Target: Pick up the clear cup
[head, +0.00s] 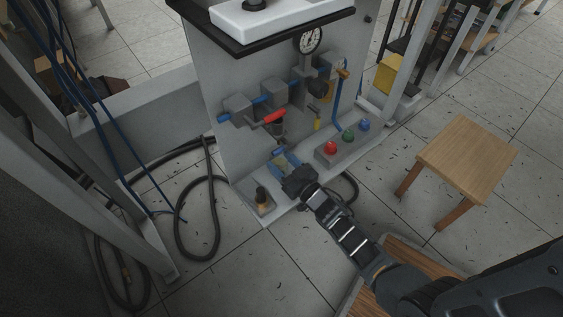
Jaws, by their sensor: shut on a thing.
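My gripper (288,166) reaches in from the lower right to the low shelf at the foot of the grey panel. It is shut on a small pale, see-through piece (281,165), which appears to be the clear cup. Blue parts show on both sides of it. The dark wrist hides its near side, and I cannot tell whether it touches the shelf.
The grey panel (213,98) carries a gauge (309,39), blue pipes and a red-handled valve (270,119) just above my gripper. A button box (341,148) stands to the right and a dark-topped fitting (262,198) to the left. Black hoses (214,232) lie on the floor. A wooden stool (467,158) stands right.

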